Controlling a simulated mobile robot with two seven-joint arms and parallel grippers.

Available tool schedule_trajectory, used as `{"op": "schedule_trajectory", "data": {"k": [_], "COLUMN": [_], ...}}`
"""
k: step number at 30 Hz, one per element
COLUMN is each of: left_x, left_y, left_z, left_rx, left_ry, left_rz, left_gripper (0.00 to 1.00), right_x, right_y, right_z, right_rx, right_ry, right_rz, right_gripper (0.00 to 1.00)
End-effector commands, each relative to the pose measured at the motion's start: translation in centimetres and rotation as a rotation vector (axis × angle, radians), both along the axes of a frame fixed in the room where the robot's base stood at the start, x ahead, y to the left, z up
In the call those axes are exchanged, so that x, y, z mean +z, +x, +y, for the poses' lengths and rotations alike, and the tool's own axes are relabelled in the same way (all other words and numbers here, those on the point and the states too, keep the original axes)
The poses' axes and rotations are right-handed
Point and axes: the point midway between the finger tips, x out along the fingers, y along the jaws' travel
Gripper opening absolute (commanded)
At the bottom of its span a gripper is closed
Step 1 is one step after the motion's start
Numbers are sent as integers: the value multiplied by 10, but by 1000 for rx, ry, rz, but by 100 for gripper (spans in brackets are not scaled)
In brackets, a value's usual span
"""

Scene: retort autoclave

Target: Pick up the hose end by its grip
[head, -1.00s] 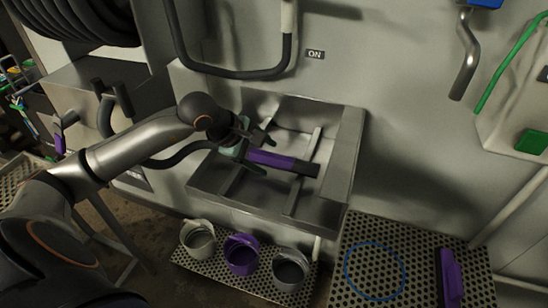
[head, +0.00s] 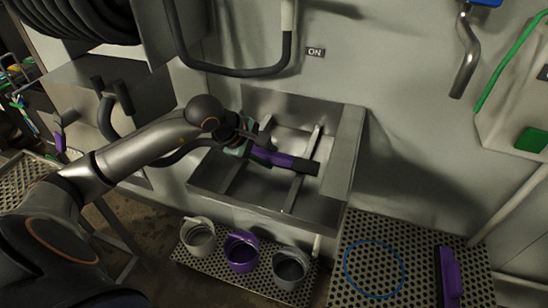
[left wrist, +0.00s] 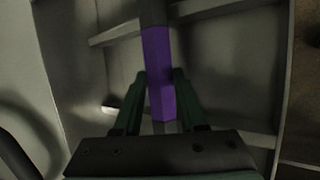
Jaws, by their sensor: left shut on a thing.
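The hose end lies inside the metal sink (head: 352,150), over its cross bars; I cannot tell whether it touches them. Its purple grip (head: 283,159) shows in the head view, with a dark tip (head: 306,167) pointing right. My left gripper (head: 262,150) reaches in from the left and is shut on the purple grip. In the left wrist view, the purple grip (left wrist: 158,65) runs between the two green fingers (left wrist: 155,105). My right gripper is not in view.
Below the sink, a perforated shelf holds a pale cup (head: 199,238), a purple cup (head: 241,252) and a grey cup (head: 290,268). A perforated platform (head: 410,240) at right bears a blue ring (head: 374,270) and a purple-handled tool (head: 450,275). A dark hose loop (head: 235,72) hangs above.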

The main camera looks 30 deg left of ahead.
Motion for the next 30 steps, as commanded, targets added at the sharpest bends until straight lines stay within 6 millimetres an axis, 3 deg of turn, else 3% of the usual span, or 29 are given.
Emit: {"op": "schedule_trajectory", "data": {"k": [3,23,30], "left_x": [0,4,26], "left_y": [0,1,2], "left_z": [0,0,0], "left_rx": [-1,0,-1], "left_ry": [1,1,3], "left_rz": [0,-5,-11], "left_gripper": [0,0,0], "right_x": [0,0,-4], "right_y": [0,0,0], "right_z": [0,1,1], "right_rx": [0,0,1], "right_ry": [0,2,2], "right_rz": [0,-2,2], "right_gripper": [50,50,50]}}
